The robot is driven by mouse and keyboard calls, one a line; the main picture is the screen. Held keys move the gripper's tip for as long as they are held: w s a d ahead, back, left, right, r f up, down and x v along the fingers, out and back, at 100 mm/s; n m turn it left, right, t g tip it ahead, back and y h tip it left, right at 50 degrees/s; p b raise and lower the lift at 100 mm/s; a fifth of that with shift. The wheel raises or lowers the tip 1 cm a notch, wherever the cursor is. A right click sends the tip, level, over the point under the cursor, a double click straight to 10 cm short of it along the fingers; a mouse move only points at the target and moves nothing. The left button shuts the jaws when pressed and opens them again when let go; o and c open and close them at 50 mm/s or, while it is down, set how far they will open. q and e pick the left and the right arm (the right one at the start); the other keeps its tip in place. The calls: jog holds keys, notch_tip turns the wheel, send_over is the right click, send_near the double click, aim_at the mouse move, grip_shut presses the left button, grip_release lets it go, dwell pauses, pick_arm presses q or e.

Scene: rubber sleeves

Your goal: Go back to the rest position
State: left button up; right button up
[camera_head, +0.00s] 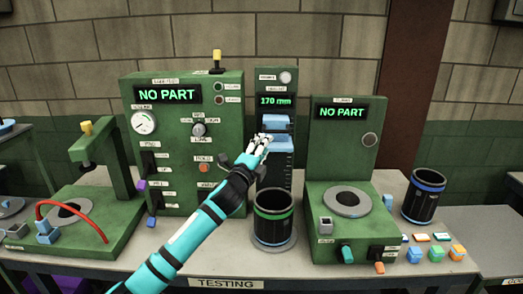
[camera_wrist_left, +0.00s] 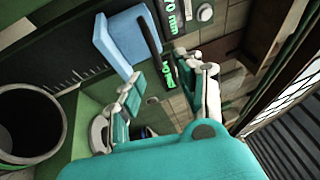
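My left arm (camera_head: 205,225) reaches in from the lower left, across the front of the testing bench. My left gripper (camera_head: 262,146) is in front of the height gauge (camera_head: 275,103), close to its blue slider (camera_head: 276,121). In the left wrist view the two fingers of the gripper (camera_wrist_left: 163,100) stand apart with nothing held between them. The blue slider (camera_wrist_left: 126,40) is just beyond the fingers there; I cannot tell whether they touch it. The gauge display reads 170 mm. My right gripper is not in view.
A black cylinder with a green band (camera_head: 273,230) stands right below my gripper and forearm. Another with a blue band (camera_head: 423,203) stands at right. Green testers reading NO PART flank the gauge (camera_head: 190,105) (camera_head: 345,130). A green press (camera_head: 75,225) is at left; coloured blocks (camera_head: 436,252) lie at front right.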

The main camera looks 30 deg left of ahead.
pick_arm(q)
jog(key=shift+s+d, duration=0.1)
jog(key=shift+s, duration=0.5)
jog(key=shift+f, duration=0.1)
